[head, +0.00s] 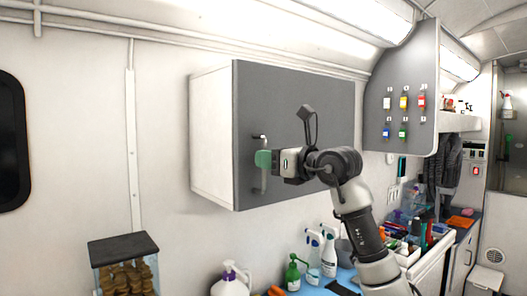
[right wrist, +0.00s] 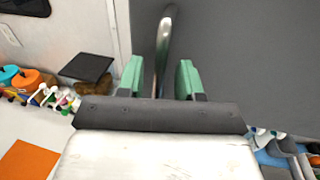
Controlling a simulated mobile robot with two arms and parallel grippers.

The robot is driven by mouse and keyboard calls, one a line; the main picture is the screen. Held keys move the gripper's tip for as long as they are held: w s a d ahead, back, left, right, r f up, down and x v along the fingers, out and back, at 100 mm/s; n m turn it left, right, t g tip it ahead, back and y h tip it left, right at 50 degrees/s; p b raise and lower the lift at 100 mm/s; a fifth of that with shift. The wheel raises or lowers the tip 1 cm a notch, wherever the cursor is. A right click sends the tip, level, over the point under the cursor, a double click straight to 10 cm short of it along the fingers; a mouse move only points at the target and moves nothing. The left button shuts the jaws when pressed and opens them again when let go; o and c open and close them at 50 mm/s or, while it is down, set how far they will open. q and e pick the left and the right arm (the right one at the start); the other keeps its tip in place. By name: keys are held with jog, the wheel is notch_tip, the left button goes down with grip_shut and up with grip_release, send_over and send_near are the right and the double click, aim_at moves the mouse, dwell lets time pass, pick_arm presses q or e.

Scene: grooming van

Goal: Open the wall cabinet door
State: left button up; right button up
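The wall cabinet (head: 211,135) has a white side and a grey door (head: 300,90), which looks closed. A vertical metal bar handle (head: 264,183) is near the door's left edge. My right gripper (head: 263,158) is at the handle, its green fingertips covering the handle's middle in the head view. In the right wrist view, the fingers (right wrist: 160,80) are apart, with the handle (right wrist: 164,45) between them and gaps on both sides. The grey door also fills the upper right there (right wrist: 250,55). My left gripper is not in view.
Below the cabinet, several bottles, including a green one (head: 292,272) and a white one (head: 230,280), stand near a blue surface. A dark-lidded container (head: 123,248) stands at lower left. A grey panel with coloured tags (head: 418,60) is to the right.

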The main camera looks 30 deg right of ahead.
jog(key=shift+x, duration=0.9)
jog(key=shift+c, duration=0.3)
grip_shut()
